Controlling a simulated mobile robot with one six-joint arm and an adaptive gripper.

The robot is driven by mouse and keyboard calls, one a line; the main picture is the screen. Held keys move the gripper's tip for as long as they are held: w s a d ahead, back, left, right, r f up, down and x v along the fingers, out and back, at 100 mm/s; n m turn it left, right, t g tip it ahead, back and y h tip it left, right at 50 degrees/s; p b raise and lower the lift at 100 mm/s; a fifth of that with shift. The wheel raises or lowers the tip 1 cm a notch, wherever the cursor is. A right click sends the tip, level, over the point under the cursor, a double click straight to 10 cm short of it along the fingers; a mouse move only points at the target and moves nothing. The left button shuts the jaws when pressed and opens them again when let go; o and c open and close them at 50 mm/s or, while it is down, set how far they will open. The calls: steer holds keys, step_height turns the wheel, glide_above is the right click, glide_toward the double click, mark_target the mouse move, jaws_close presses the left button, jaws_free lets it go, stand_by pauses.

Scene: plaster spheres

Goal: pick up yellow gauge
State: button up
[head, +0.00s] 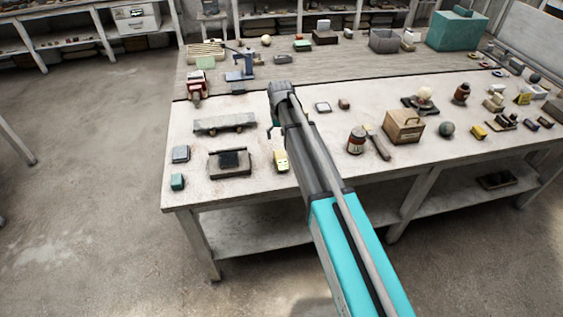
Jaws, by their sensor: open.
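A small yellow block-like thing with a pale, marked face (281,160) lies near the front of the white table, just left of my arm. It looks most like the yellow gauge, but it is too small to be sure. My gripper (271,131) hangs at the end of my arm, above the table and a little behind the yellow thing in the picture. My arm hides most of it. It is open, and I see nothing held in it.
Left of my gripper are a grey flat cart (224,122), a dark-topped box (230,162) and a grey block (181,154). Right of my arm stand a jar (356,140) and a wooden box (404,127). Other yellow things lie at the right (479,132).

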mark_target(281, 156)
steer(key=shift+f+b, duration=4)
steer(key=shift+f, duration=0.2)
steer(key=shift+f, duration=0.1)
steer(key=shift+d+f+b, duration=0.1)
steer(key=shift+f+b, duration=2.4)
steer(key=shift+b, duration=0.15)
steer(key=shift+f, duration=0.2)
steer(key=c, duration=1.3)
steer(key=shift+r, duration=0.15)
